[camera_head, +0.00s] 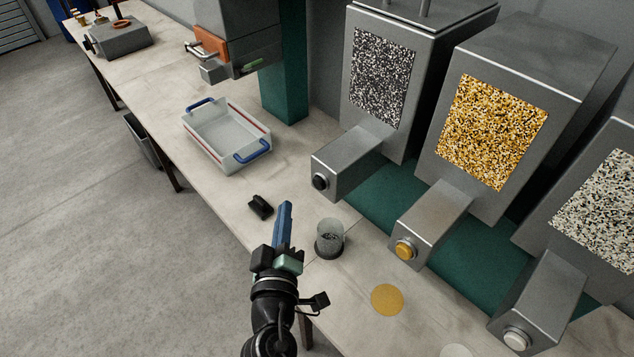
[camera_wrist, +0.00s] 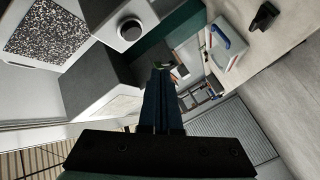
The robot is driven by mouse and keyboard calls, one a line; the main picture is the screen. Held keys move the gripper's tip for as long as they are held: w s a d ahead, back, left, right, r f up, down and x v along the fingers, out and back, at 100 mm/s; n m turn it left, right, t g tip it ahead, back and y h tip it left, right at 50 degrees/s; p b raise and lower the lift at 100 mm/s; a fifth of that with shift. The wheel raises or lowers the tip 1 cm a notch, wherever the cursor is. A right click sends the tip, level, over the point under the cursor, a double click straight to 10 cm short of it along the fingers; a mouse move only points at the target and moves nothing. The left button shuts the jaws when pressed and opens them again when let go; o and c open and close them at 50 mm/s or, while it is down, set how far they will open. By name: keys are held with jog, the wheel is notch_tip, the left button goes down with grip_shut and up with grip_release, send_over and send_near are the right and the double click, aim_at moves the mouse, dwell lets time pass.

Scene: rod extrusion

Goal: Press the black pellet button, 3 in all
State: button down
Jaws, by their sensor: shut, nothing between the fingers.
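The black pellet button (camera_head: 320,181) is on the end of the snout of the leftmost dispenser (camera_head: 350,160), whose window shows black and grey pellets. In the wrist view the button (camera_wrist: 130,31) is up and left of my fingertips, in a pale ring. My gripper (camera_head: 285,207) has blue fingers, shut and empty. In the head view it is below and left of the button, apart from it. In the wrist view my gripper (camera_wrist: 161,68) points past the snout. A clear cup (camera_head: 331,233) with some dark pellets stands on a dark round spot right of my gripper.
The yellow button (camera_head: 404,249) and white button (camera_head: 516,339) are on dispensers to the right. A yellow disc (camera_head: 387,299) marks the table. A small black object (camera_head: 260,206) lies left of my fingers. A clear bin with blue handles (camera_head: 226,137) stands farther back.

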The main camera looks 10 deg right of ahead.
aim_at(319, 183)
dwell(0.6)
jog(key=shift+s+a+p, duration=0.25)
jog(key=shift+s+a, duration=0.35)
jog(key=shift+a, duration=0.2)
jog(key=shift+s+a+p, duration=0.25)
jog(key=shift+s+a, duration=0.3)
jog(key=shift+a, duration=0.25)
jog(key=shift+w+d, duration=0.1)
jog(key=w+d+p, duration=0.2)
jog(key=w+d, duration=0.3)
jog(key=d, duration=0.2)
jog(key=shift+p, duration=0.4)
dwell(0.9)
jog(key=shift+w+d, duration=0.3)
jog(key=shift+d, duration=0.05)
